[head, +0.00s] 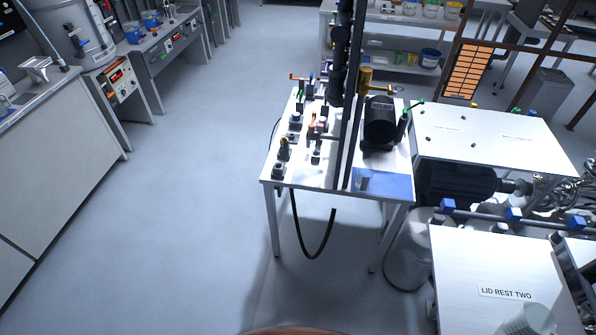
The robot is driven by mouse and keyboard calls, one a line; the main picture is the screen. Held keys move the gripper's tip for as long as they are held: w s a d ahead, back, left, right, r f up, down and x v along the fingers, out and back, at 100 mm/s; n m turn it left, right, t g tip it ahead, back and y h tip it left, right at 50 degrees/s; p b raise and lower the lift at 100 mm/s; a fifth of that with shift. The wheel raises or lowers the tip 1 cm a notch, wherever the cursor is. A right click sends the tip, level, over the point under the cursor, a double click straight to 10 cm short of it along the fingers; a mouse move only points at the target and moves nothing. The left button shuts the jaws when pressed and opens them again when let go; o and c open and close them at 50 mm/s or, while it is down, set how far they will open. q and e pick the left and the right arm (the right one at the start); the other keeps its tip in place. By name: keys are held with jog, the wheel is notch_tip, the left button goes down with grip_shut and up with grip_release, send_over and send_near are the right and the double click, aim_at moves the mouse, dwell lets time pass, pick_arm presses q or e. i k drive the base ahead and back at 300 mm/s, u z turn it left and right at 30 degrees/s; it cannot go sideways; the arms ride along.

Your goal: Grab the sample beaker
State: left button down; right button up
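A translucent, pale beaker (528,320) is at the bottom right of the head view, on the white top marked "LID REST TWO" (470,285). It seems tilted in the picture, and its lower part is cut off by the frame edge. I cannot read any label on it, so I cannot tell for sure that it is the sample beaker. Neither of my grippers is in view.
A small white table (300,177) with valves, a dark motor (381,122) and a hanging black hose (318,255) stands in the middle. A second white table (480,140) and pipework are at right. A long counter (60,165) runs along the left. The floor between is clear.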

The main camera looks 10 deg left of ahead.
aim_at(365, 173)
jog(key=u, duration=1.2)
jog(key=i, duration=1.45)
jog(key=z, duration=2)
